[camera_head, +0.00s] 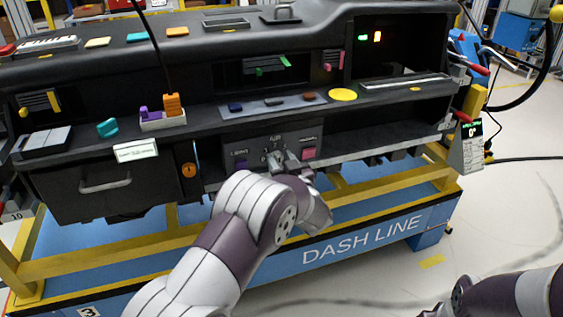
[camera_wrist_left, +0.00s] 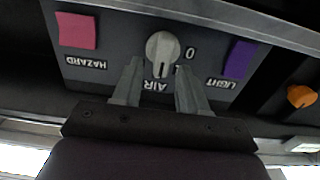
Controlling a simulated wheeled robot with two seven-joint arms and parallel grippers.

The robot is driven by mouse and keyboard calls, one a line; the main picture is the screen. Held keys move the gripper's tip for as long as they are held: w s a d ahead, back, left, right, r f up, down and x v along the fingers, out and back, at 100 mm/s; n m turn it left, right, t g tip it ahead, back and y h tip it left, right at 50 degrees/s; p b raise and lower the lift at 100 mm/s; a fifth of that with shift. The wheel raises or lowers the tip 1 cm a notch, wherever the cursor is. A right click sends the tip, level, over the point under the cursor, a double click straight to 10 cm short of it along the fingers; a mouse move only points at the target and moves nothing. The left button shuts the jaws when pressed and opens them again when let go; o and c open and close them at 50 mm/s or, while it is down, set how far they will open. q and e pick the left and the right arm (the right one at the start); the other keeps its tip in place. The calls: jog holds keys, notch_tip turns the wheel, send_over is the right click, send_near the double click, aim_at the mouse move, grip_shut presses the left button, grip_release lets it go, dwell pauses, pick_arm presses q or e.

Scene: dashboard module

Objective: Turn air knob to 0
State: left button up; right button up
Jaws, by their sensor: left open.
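The air knob (camera_wrist_left: 162,47) is a round light-grey dial with a raised ridge, on a dark panel (camera_wrist_left: 110,75). In the left wrist view the panel appears upside down, and the ridge points down toward the AIR label. The 0 mark (camera_wrist_left: 190,53) is to the right of the knob there. My left gripper (camera_wrist_left: 159,66) is open, its fingertips on either side of the knob's lower part; I cannot tell whether they touch it. In the head view my left gripper (camera_head: 279,158) is at the panel and largely covers the knob. My right arm is at the lower right, its gripper mostly cut off.
A pink HAZARD button (camera_wrist_left: 77,31) and a purple LIGHT button (camera_wrist_left: 240,59) flank the knob. An orange knob (camera_head: 189,170) is farther left on the dashboard. A ledge above holds a yellow disc (camera_head: 343,95). A blue and yellow frame (camera_head: 375,225) runs below.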

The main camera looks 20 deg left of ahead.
pick_arm(q)
grip_shut()
jog(key=n+b, duration=0.1)
jog(key=n, duration=0.1)
jog(key=n+b, duration=0.1)
jog(key=n, duration=0.1)
jog(key=shift+s+a+f+b, duration=0.2)
jog(key=shift+a+f+b, duration=0.05)
jog(key=shift+b, duration=0.1)
jog(key=shift+s+a+f+n+b, duration=0.15)
jog(key=shift+f+n+b, duration=0.1)
jog(key=shift+n+b, duration=2.05)
jog(key=shift+s+a+f+n+b, duration=0.1)
jog(key=shift+a+f+n+b, duration=0.15)
jog(key=shift+n+b, duration=2)
jog(key=shift+s+a+f+n+b, duration=0.1)
jog(key=shift+f+n+b, duration=0.2)
jog(key=shift+n+b, duration=2)
jog(key=shift+n, duration=0.25)
